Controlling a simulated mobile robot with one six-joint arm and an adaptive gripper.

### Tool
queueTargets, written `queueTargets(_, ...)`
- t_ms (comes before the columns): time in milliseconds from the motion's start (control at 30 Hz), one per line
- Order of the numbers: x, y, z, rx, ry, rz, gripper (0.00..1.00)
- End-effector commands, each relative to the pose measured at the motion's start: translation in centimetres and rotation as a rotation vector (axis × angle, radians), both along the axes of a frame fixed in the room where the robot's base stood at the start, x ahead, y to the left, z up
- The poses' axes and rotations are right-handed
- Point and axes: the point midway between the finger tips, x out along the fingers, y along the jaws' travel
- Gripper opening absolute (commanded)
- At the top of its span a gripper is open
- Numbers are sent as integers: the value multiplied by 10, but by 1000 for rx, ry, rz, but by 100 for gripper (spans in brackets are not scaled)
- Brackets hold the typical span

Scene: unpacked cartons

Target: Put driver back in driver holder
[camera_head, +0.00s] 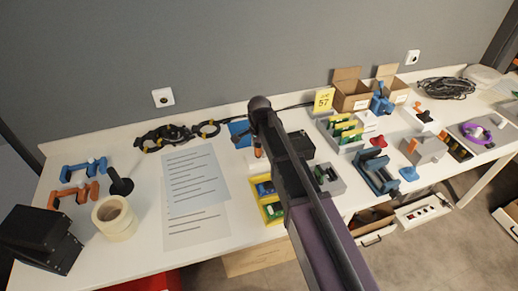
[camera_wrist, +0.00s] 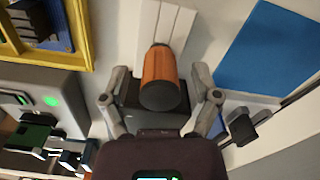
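The driver shows in the wrist view as an orange handle (camera_wrist: 158,65) with a black end toward the camera. It stands between the two grey fingers of my gripper (camera_wrist: 160,85). The dark inner pads lie close on both sides of it, and the fingers look shut on it. The shaft and tip are hidden. A white piece (camera_wrist: 150,20), perhaps the driver holder, lies beyond the handle; I cannot tell whether the driver is in it. In the head view a bit of orange handle (camera_head: 257,152) shows beside my arm, which hides most of this spot.
A blue panel (camera_wrist: 268,52) lies close to the right in the wrist view. A yellow bin (camera_head: 272,213) and a grey fixture (camera_head: 330,181) stand nearby. Papers (camera_head: 194,180), a tape roll (camera_head: 114,218) and dark cables (camera_head: 165,136) lie to the left. The right side is crowded.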

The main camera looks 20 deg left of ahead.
Motion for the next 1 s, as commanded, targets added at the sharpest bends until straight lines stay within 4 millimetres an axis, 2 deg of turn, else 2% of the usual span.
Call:
queueTargets(467, 0, 0, 7, 0, 0, 0, 80)
queueTargets(1000, 0, 0, 49, 0, 0, 0, 80)
